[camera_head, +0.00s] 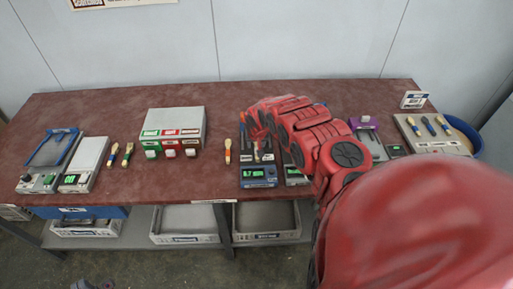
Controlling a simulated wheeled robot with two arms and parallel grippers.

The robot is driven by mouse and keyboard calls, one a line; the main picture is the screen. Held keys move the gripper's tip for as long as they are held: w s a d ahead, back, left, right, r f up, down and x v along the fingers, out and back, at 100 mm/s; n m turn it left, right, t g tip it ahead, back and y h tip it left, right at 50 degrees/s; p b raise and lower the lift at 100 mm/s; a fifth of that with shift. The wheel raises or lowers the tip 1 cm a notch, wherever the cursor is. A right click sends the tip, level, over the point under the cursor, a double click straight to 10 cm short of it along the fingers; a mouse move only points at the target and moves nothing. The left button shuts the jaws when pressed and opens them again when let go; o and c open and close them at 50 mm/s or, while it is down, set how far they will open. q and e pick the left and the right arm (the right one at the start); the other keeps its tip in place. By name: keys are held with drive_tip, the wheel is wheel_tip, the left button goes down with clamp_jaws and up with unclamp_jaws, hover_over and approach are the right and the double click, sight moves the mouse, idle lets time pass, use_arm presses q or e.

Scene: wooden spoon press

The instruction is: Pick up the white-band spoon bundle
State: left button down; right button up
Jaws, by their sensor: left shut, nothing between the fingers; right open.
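My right arm, red, reaches in from the lower right over the middle of the table. Its gripper (257,133) is above the dark device with a green display (259,175). The fingers are small and partly hidden by the arm, and nothing shows held in them. A pale spoon bundle (256,153), possibly the white-band one, stands on that device just below the gripper. The band colour is too small to be sure of, and I cannot tell whether the gripper touches it. My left gripper is not in view.
Another bundle (228,151) is left of the device. A tray (440,147) with several bundles is at right. The table (215,187) is partly clear.

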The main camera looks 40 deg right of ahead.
drive_tip(key=shift+w+d+f, duration=0.15)
drive_tip(key=shift+d+f, duration=0.1)
drive_tip(key=shift+f, duration=0.4)
clamp_jaws()
